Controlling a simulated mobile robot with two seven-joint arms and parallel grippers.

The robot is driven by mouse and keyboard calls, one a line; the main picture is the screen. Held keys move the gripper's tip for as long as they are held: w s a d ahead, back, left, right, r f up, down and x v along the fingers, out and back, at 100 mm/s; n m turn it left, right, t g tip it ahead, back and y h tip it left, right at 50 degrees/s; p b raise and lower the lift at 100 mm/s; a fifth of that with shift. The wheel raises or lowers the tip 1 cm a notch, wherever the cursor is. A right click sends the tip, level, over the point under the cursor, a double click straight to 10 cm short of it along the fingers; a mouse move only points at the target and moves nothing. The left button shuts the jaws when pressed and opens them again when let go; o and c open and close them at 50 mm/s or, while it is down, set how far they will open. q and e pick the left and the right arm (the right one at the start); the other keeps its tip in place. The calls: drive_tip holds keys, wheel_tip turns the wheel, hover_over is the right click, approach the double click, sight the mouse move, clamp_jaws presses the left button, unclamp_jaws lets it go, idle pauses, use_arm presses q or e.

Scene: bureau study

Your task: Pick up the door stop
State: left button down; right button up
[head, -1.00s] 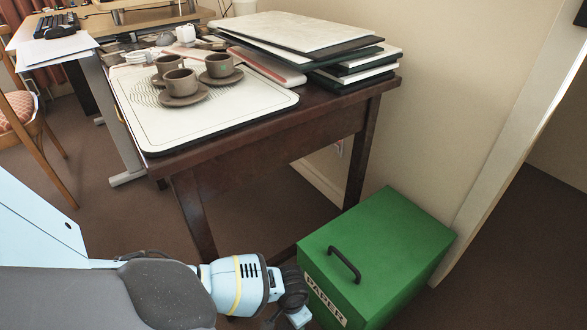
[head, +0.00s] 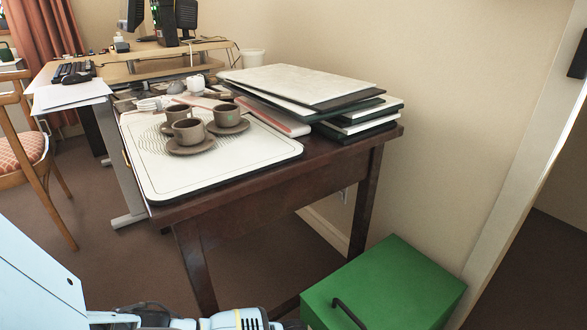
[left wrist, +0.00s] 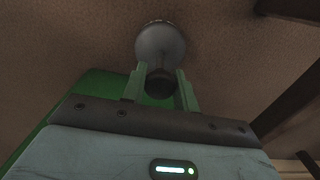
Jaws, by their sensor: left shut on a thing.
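The door stop (left wrist: 160,45) shows in the left wrist view as a grey rounded body with a darker end, against the brown carpet. My left gripper (left wrist: 159,80) is shut on its dark end, one finger on each side. Whether the door stop touches the floor I cannot tell. In the head view my left arm runs along the bottom edge, and its gripper and the door stop are out of the picture. My right gripper is in neither view.
A green paper box (head: 385,285) stands right of my left arm; its green also shows in the wrist view. A dark wooden table (head: 250,200) above holds a white tray (head: 245,170) with brown cups and stacked folders (head: 310,85). A chair stands left.

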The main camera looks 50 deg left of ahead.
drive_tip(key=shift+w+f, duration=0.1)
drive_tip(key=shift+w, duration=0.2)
use_arm(q)
drive_tip(key=shift+w+r, duration=0.1)
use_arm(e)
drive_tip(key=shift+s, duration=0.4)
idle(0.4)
use_arm(q)
drive_tip(key=shift+r, duration=0.1)
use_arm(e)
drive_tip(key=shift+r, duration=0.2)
